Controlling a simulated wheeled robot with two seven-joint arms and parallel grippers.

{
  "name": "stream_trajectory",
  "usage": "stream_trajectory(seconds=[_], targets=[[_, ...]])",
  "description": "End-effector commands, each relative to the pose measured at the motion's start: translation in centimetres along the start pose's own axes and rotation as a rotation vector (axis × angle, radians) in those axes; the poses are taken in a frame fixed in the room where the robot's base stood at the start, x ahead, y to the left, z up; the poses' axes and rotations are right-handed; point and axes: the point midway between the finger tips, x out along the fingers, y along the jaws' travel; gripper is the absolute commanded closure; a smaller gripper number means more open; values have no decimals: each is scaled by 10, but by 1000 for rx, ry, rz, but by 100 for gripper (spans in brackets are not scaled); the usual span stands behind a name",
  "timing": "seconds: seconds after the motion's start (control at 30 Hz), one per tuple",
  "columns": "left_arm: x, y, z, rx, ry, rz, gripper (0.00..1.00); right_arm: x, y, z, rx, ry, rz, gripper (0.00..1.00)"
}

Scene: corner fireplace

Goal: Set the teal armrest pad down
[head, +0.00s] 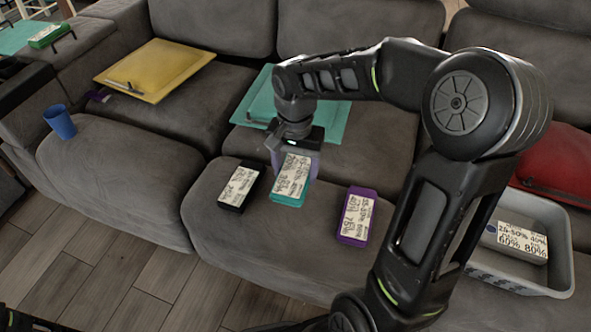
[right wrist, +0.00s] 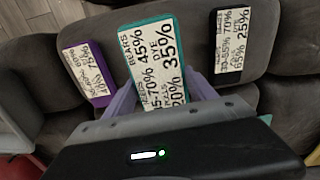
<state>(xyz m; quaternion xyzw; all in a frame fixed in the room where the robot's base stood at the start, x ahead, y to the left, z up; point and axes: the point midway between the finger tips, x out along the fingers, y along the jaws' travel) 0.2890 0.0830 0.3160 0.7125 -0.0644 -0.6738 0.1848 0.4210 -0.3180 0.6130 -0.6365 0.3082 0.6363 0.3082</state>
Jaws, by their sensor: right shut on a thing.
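The teal armrest pad (head: 289,182) is a flat block with a white printed label, between a black labelled pad (head: 239,186) and a purple labelled pad (head: 356,216) at the sofa seat. My right gripper (head: 293,163) is shut on its far end, from above. The right wrist view shows the teal pad (right wrist: 150,62) between the two pale purple fingers (right wrist: 162,95), its label facing up. I cannot tell whether its underside touches the seat. The black pad (right wrist: 233,45) and purple pad (right wrist: 90,73) stay apart from it. My left gripper is not in view.
A teal board (head: 259,98) lies on the seat behind my right arm. A yellow board (head: 160,66) and a blue cup (head: 60,121) are at left. A grey bin (head: 562,252) holding a labelled block and a red cushion (head: 562,172) are at right.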

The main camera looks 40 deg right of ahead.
Motion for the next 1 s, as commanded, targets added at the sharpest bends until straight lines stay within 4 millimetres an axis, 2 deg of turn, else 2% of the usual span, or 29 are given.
stream_trajectory(seconds=[0.37, 0.53, 0.67, 0.87, 1.0], targets=[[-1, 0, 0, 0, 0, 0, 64, -1, 0, 0, -2, 0, 0, 76], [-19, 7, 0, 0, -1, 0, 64, -12, -6, 0, -43, -2, 1, 76], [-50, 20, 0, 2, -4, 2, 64, -29, -18, 0, -134, -3, 2, 76], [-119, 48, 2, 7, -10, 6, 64, -60, -51, 5, -364, -6, 2, 76], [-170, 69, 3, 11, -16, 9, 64, -79, -79, 17, -558, -7, 0, 76]])
